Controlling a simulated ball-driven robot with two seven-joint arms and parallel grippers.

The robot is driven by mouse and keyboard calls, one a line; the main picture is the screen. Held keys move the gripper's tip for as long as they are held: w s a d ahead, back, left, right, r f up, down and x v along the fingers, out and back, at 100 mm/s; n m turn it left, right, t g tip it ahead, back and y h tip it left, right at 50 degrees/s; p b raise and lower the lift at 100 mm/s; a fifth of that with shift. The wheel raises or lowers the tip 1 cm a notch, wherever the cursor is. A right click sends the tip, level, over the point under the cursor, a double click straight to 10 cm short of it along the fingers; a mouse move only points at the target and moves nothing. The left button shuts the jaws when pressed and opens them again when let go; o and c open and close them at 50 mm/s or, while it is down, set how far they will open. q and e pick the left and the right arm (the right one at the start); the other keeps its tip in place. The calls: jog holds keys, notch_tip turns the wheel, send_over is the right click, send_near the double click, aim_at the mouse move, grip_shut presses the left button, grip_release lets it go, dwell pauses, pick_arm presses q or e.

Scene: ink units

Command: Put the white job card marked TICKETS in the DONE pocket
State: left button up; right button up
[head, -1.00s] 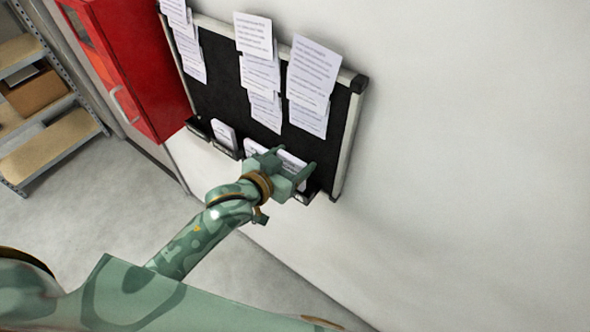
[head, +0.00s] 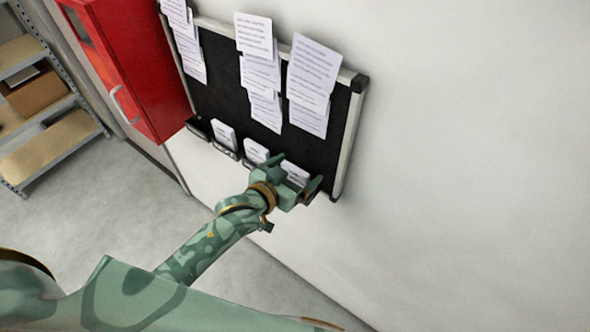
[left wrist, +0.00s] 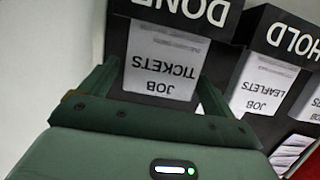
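The white card marked JOB TICKETS (left wrist: 160,66) stands in the pocket labelled DONE (left wrist: 180,10), whose dark front hides one end of it. The wrist picture shows the lettering upside down. In the head view the card (head: 296,172) is the rightmost one in the pocket row. My left gripper (head: 301,172) is at this pocket, and its fingers are spread apart with the card between them. In the left wrist view the gripper (left wrist: 157,85) has one finger near each side edge of the card. Any light contact is hard to tell. My right gripper is out of view.
The HOLD pocket (left wrist: 295,38) beside it holds a JOB LEAFLETS card (left wrist: 262,85). More pocket cards (head: 224,137) stand farther left. Printed sheets (head: 313,80) hang on the black board (head: 225,80). A red cabinet (head: 140,75) and shelves (head: 45,140) are left; bare wall is right.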

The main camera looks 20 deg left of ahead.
pick_arm(q)
jog(key=shift+s+r, duration=0.1)
jog(key=shift+r, duration=0.05)
jog(key=v, duration=1.2)
jog(key=s+a+f+g+y, duration=0.1)
jog(key=s+a+f+g, duration=0.15)
jog(key=f, duration=0.75)
jog(key=s+a+f+g+y, duration=0.2)
jog(key=s+f, duration=0.2)
jog(key=f, duration=0.7)
jog(key=s+a+f+g+y, duration=0.1)
jog(key=s+a+f+g, duration=0.15)
jog(key=f, duration=0.75)
jog(key=s+f+g, duration=0.1)
jog(key=s+f, duration=0.3)
jog(key=s, duration=0.3)
jog(key=s+a+f+g, duration=0.1)
jog(key=s+f+g, duration=0.1)
jog(key=s+f, duration=0.2)
jog(key=s+f+g+y, duration=0.1)
jog(key=s+f, duration=0.3)
jog(key=s, duration=0.6)
jog(key=shift+s+g, duration=0.35)
jog(key=shift+g, duration=0.35)
